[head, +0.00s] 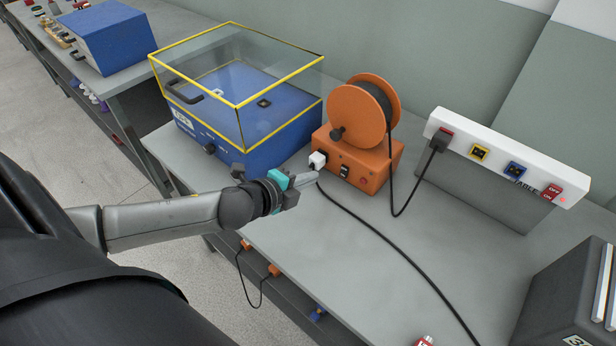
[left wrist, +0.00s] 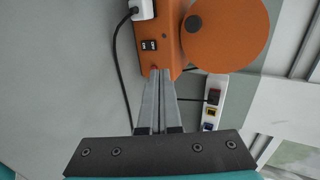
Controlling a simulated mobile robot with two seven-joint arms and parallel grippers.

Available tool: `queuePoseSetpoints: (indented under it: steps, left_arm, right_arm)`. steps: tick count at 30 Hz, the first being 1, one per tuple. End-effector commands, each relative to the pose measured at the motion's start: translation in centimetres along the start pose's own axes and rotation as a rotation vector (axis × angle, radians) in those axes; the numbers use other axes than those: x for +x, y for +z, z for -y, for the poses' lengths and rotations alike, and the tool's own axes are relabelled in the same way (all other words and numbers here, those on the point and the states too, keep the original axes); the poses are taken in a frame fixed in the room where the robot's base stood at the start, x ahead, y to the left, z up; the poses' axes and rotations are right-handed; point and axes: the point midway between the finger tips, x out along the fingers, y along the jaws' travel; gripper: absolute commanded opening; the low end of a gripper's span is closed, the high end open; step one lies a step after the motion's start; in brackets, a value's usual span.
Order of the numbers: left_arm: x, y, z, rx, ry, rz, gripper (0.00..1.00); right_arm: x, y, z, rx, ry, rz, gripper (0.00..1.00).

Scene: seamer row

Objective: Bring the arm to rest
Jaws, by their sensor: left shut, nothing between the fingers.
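My left gripper (head: 308,180) reaches in from the left over the grey bench (head: 285,240), its fingers pointing at the orange reel box (head: 372,165). It is shut and empty. In the left wrist view its two fingers (left wrist: 162,75) lie together, with their tips over the edge of the orange box (left wrist: 158,42). I cannot tell whether they touch it. A white plug (head: 317,160) sits at the box's left front, just beyond the fingertips; it also shows in the left wrist view (left wrist: 142,10). My right gripper is in neither view.
An orange reel (head: 357,115) stands on the box. A white socket strip (head: 500,155) holds a black plug (head: 438,142). A blue machine with a clear yellow-edged cover (head: 240,125) stands left. A black cable (head: 400,250) crosses the bench. A dark grey box (head: 555,305) stands at right.

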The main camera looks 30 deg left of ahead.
Motion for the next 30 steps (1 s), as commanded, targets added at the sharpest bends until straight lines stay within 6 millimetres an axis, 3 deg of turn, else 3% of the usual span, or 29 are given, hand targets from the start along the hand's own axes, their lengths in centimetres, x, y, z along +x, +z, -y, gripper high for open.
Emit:
queuePoseSetpoints:
  steps: [14,20,24,30]
  left_arm:
    - [-0.1,-0.5,-0.2,-0.04,0.004,0.01,0.0]
    - [-1.8,-3.5,-2.0,-0.379,0.072,0.125,0.0]
    - [-4.7,-6.0,-4.5,-0.723,0.187,0.259,0.0]
    - [-9.3,-8.9,-7.5,-1.08,0.358,0.422,0.0]
  right_arm:
    - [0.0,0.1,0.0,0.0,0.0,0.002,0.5]
    - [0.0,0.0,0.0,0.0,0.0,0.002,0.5]
    - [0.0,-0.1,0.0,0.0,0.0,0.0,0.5]
    - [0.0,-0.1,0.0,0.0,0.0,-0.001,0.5]
